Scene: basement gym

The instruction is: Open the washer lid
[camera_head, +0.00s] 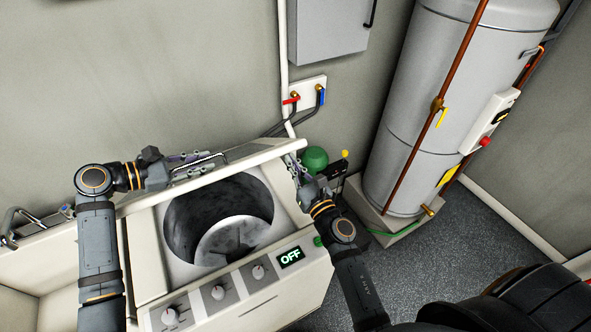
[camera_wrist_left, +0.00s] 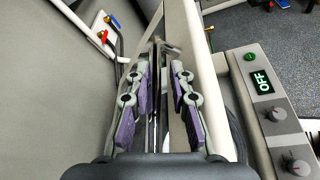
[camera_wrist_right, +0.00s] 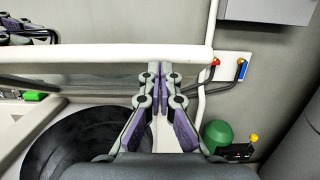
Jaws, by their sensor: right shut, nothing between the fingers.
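The white washer (camera_head: 290,300) stands with its drum opening (camera_head: 220,220) uncovered. Its lid (camera_head: 262,152) is raised along the back of the opening, seen nearly edge-on; its pale upper edge also crosses the right wrist view (camera_wrist_right: 100,53). My left gripper (camera_head: 195,160) is at the lid's upper edge, beside a metal bar. In the left wrist view its fingers (camera_wrist_left: 161,80) are apart, with a thin bar visible between them; contact is unclear. My right gripper (camera_head: 295,168) is shut and empty at the lid's right end. Its fingertips meet in the right wrist view (camera_wrist_right: 161,75), in front of the lid.
The control panel (camera_head: 218,293) has knobs and a display (camera_head: 291,257) reading OFF. A wall valve plate (camera_head: 306,93) with hoses is behind. A green round object (camera_head: 314,160) is right of the washer. A tall grey tank (camera_head: 425,100) stands at right; grey floor (camera_head: 480,240) is open before it.

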